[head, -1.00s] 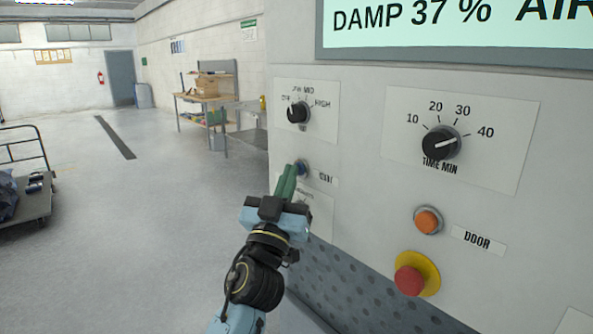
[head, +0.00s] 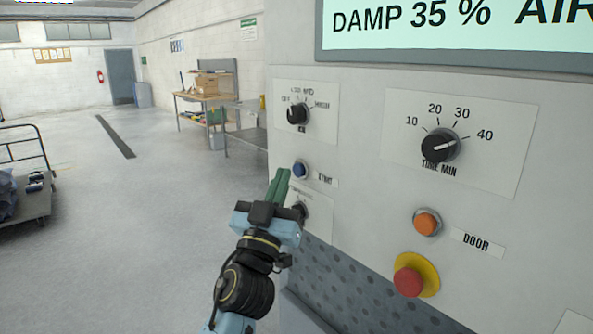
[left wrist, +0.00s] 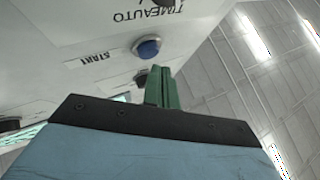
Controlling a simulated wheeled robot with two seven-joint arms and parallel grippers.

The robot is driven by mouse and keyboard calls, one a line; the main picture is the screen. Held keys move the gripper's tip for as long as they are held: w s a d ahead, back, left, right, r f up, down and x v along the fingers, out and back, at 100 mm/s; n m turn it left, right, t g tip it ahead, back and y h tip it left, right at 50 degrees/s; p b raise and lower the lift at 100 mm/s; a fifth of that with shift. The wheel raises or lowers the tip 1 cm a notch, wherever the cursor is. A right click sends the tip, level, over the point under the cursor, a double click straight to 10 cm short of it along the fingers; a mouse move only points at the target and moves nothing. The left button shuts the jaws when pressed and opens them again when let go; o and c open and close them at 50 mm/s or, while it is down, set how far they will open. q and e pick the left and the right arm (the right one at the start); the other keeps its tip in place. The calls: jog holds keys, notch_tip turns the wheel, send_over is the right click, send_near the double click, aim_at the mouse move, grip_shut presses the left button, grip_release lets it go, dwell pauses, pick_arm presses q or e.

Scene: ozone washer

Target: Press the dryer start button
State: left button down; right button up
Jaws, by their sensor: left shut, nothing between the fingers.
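The blue start button (head: 300,169) sits on the dryer's pale front panel, left of a START label (head: 325,180). The button also shows in the left wrist view (left wrist: 147,48), uncovered, beside its START label. My left gripper (head: 279,182), with green fingers, is shut and empty. Its fingertips are just left of and below the button in the head view, apart from it. In the left wrist view the closed fingers (left wrist: 161,84) point up toward the panel near the button. My right gripper is not in view.
The panel also carries a heat knob (head: 298,113), a time knob (head: 440,145), an orange door button (head: 427,222) and a red emergency stop (head: 409,281). A display (head: 450,30) reads DAMP 35 %. A cart (head: 30,195) stands far left. The floor between is clear.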

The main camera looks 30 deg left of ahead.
pick_arm(q)
jog(key=s, duration=0.1)
jog(key=s+a, duration=0.1)
jog(key=s, duration=0.1)
jog(key=s+a+p, duration=0.1)
jog(key=shift+s, duration=0.35)
dwell(0.7)
